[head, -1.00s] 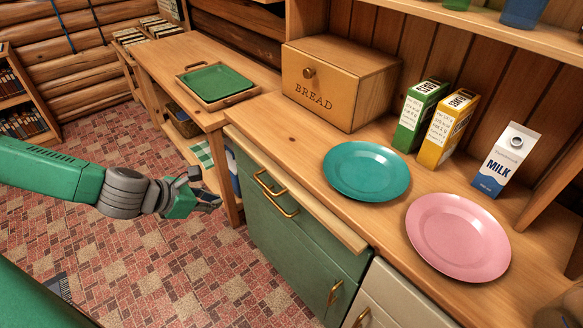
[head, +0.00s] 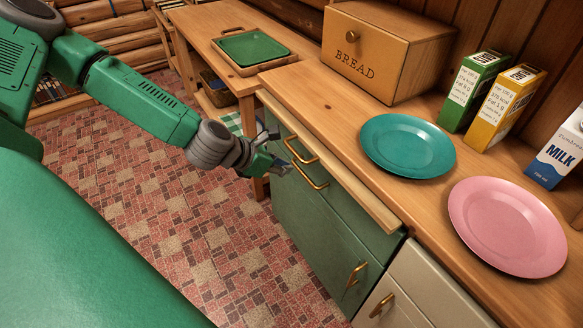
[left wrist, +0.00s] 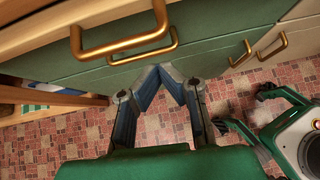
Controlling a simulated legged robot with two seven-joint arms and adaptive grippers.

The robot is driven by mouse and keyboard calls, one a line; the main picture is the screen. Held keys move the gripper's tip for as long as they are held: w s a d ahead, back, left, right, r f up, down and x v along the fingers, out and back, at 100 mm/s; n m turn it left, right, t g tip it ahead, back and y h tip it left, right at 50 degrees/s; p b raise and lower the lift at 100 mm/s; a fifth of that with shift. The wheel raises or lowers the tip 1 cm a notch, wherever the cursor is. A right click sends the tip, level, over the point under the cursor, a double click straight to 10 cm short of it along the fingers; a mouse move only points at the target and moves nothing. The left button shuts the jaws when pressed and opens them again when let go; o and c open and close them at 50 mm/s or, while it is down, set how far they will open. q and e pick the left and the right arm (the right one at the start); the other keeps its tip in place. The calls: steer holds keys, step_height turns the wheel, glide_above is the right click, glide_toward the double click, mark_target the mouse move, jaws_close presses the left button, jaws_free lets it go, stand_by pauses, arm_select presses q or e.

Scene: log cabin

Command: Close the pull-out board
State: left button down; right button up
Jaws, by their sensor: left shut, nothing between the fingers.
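The pull-out board (head: 338,172) is a light wooden strip along the counter's front edge, above the green drawer. Its front edge sticks out a little past the cabinet front in the head view. Pale wood also shows at the top left of the left wrist view (left wrist: 40,32). My left gripper (head: 287,166) is shut and empty, in front of the brass drawer handles and below the board, seemingly apart from it. In the left wrist view its fingertips (left wrist: 163,72) meet in front of the green cabinet face.
Brass handles (head: 308,178) stand out from the green cabinet (head: 318,222). A teal plate (head: 408,146), a pink plate (head: 507,226), a bread box (head: 385,58), two cartons and a milk carton stand on the counter. The tiled floor (head: 160,210) before the cabinet is clear.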

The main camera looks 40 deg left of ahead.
arm_select(q)
steer(key=shift+w+d+r, duration=0.3)
steer(key=shift+w+d, duration=0.6)
steer(key=shift+d, duration=0.05)
arm_select(e)
steer(key=shift+d, duration=0.5)
arm_select(q)
steer(key=shift+a, duration=0.1)
arm_select(e)
steer(key=shift+a, duration=0.1)
